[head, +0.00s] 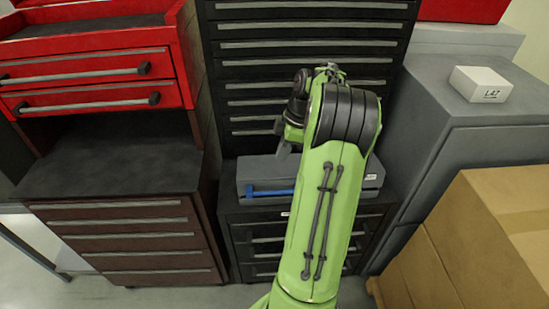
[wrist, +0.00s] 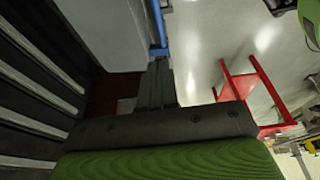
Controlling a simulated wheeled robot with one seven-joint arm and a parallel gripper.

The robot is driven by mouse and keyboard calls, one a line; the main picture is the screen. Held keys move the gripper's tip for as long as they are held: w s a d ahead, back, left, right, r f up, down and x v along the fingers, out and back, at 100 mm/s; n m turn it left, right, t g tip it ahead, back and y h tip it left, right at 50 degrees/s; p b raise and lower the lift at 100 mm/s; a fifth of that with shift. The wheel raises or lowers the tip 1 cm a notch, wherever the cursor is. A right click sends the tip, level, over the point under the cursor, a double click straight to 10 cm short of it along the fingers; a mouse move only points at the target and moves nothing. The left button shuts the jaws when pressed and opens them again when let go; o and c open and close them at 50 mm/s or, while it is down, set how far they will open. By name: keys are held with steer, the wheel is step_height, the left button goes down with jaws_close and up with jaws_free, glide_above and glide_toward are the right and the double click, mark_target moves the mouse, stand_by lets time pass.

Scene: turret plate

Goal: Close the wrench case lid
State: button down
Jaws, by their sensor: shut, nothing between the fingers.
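The wrench case (head: 262,172) is a grey box with a blue bar handle (head: 270,192) along its front. It lies on a low black drawer cabinet (head: 262,226), and my arm covers part of it. Its lid looks down or nearly down in the head view; I cannot tell whether it is fully shut. In the wrist view a grey face of the case (wrist: 105,30) and the blue handle (wrist: 160,25) are at the top. My gripper (wrist: 158,68) is shut and empty, its tips close to the handle; contact is unclear. In the head view the fingers are mostly hidden.
A tall black drawer cabinet (head: 300,17) stands behind the case. A red and brown workstation (head: 110,170) is at left. A grey cabinet (head: 450,150) with a white box (head: 480,84) and cardboard boxes (head: 500,230) are at right. The wrist view shows a red frame (wrist: 262,95) on open floor.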

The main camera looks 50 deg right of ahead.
mark_target(274, 194)
steer(key=x, duration=0.4)
steer(key=b+x, duration=0.1)
steer(key=x, duration=0.4)
steer(key=s+b+x, duration=0.1)
steer(key=x, duration=0.3)
steer(key=shift+w+d+f, duration=0.1)
steer(key=shift+d+f, duration=0.15)
steer(key=shift+f, duration=0.2)
steer(key=f+b, duration=0.1)
steer(key=b, duration=0.1)
steer(key=f+b, duration=0.1)
steer(key=s+a+f+b, duration=0.1)
steer(key=b, duration=0.1)
steer(key=shift+f+t+h+b, duration=0.2)
steer(key=shift+t+h+b, duration=0.1)
steer(key=shift+t+b, duration=0.1)
steer(key=shift+a, duration=0.1)
steer(key=shift+r, duration=0.1)
